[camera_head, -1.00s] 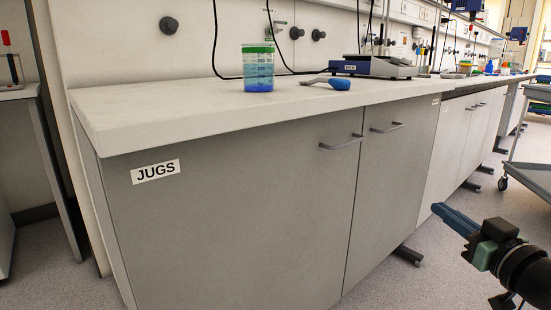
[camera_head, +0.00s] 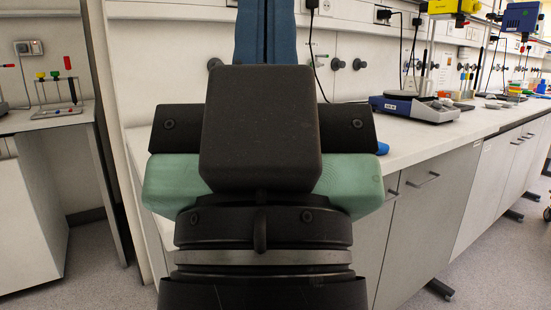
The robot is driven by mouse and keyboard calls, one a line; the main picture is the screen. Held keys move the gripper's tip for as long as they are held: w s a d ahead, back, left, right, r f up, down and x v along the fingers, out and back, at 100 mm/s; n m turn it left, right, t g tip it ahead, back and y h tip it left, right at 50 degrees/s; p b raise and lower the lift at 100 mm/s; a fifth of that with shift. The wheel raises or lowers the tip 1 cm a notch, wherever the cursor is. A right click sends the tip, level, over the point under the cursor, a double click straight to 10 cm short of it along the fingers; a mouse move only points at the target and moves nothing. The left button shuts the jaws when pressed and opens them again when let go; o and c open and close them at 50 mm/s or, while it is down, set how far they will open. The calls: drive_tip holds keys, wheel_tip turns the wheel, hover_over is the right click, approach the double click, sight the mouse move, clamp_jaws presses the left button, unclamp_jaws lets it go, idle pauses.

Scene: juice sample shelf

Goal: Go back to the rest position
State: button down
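My gripper (camera_head: 266,32) stands upright, large and close in front of the camera. Its two blue fingers point up and lie side by side with only a thin dark line between them. Their tips are cut off by the top edge, and nothing shows between them. The gripper covers much of the white bench top (camera_head: 445,130), and the jug of blue liquid seen there earlier is hidden from view now.
A balance-like device (camera_head: 415,108) stands on the bench to the right. A blue handle end (camera_head: 382,148) shows just right of my gripper. A lower table with a tube rack (camera_head: 58,112) is at the left. Floor is open at lower right.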

wheel_tip(320, 180, up, 37)
drive_tip(key=p, duration=3.5)
drive_tip(key=shift+w+d, duration=0.2)
drive_tip(key=shift+w, duration=0.25)
